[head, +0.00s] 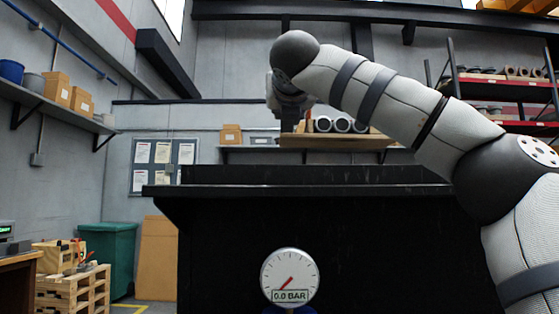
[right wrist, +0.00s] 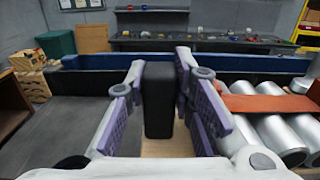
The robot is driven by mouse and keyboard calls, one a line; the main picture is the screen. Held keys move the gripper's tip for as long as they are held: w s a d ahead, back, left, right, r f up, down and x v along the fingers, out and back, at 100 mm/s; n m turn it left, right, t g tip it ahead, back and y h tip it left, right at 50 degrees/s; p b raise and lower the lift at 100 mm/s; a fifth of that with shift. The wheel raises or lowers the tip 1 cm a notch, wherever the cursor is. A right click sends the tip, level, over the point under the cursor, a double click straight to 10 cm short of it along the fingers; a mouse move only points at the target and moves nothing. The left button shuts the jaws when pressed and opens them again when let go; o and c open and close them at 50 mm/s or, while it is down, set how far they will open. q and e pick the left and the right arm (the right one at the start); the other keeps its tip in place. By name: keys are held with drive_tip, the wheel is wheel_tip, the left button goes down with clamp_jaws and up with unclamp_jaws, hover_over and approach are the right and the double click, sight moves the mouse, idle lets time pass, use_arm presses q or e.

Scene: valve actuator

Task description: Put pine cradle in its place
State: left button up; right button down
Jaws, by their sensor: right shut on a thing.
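The pine cradle (head: 335,142) is a flat pale wooden board bearing several metal cylinders (head: 340,124), their round ends facing me in the head view. In the right wrist view the cylinders (right wrist: 275,138) lie to the right under an orange-red strap (right wrist: 268,103). A black upright grip (right wrist: 158,105) rises from the pale wood (right wrist: 168,149). My right gripper (right wrist: 160,80) is shut on this grip, with a purple-padded finger on either side. In the head view the cradle appears above the black bench (head: 320,190); any contact beneath it is hidden. My left gripper is out of view.
A round gauge (head: 290,277) reading 0.0 BAR is at the bench's front. A long blue rail (right wrist: 110,61) crosses beyond the gripper in the wrist view. A pallet with wooden boxes (head: 72,285) and a green bin (head: 108,248) stand at left.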

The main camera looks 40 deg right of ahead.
drive_tip(key=w+f, duration=0.3)
drive_tip(key=shift+d+f, duration=0.3)
drive_tip(key=shift+w+d+f+b, duration=0.1)
drive_tip(key=shift+w+f+b, duration=0.05)
drive_tip(key=shift+w+f, duration=0.4)
drive_tip(key=shift+w+f+b, duration=0.15)
drive_tip(key=shift+w+f, duration=0.15)
drive_tip(key=shift+f, duration=0.3)
wheel_tip(320, 180, down, 2)
drive_tip(key=shift+f, duration=0.25)
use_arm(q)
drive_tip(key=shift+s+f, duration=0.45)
use_arm(e)
drive_tip(key=shift+s, duration=0.15)
drive_tip(key=c, duration=1.4)
unclamp_jaws()
drive_tip(key=shift+f, duration=0.15)
drive_tip(key=shift+c, duration=0.2)
drive_tip(key=shift+o, duration=0.2)
